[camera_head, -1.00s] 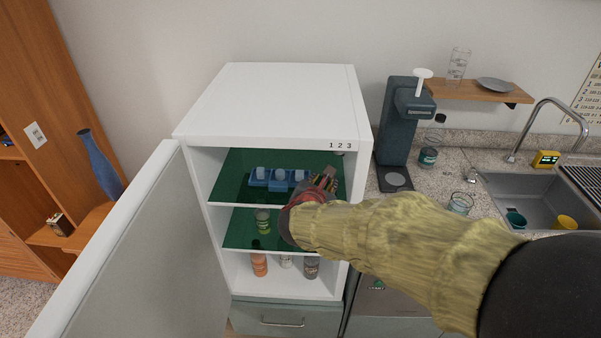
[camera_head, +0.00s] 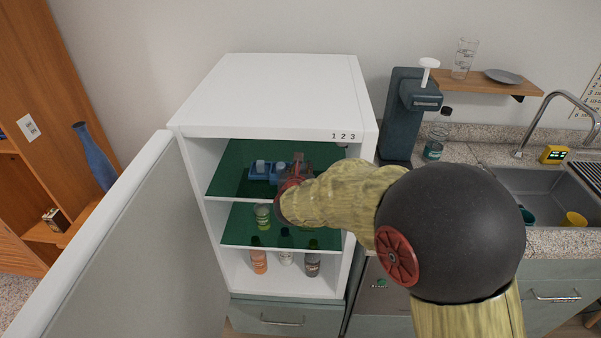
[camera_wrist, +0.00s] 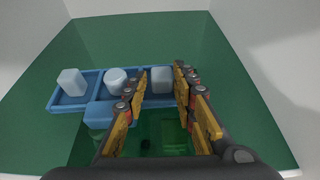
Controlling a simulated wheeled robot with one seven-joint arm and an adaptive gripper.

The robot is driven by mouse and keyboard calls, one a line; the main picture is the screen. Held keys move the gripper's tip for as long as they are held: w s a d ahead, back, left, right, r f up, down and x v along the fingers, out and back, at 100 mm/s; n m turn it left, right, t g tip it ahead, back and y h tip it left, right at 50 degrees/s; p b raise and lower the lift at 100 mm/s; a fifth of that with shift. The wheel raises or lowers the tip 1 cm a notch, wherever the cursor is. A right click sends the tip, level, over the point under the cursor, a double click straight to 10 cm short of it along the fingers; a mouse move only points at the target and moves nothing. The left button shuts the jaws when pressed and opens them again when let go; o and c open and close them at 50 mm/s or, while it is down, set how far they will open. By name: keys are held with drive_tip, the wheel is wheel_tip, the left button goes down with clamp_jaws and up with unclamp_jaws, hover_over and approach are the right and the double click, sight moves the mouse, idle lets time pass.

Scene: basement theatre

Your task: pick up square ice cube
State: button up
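A blue ice tray (camera_wrist: 72,101) sits on the top green shelf of the open fridge and holds three pale blocks in a row. In the wrist view, the left block (camera_wrist: 72,82) is angular, the middle block (camera_wrist: 116,80) is round, and the right block (camera_wrist: 161,84) looks squarish. The tray also shows in the head view (camera_head: 258,180), where my gripper hides its right end. My gripper (camera_wrist: 160,71) is open, with its fingers either side of the right block in the picture. I cannot tell whether they touch it.
The green top shelf (camera_wrist: 235,120) is clear right of the tray. The fridge side walls are close, and its door (camera_head: 120,250) stands open at left. A green jar (camera_head: 262,215) stands on the shelf below, and bottles (camera_head: 259,262) stand at the bottom.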

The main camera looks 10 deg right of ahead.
drive_tip(key=shift+w+f, duration=0.2)
drive_tip(key=shift+w, duration=0.05)
drive_tip(key=shift+c, duration=1.2)
drive_tip(key=c, duration=0.3)
drive_tip(key=shift+r, duration=0.15)
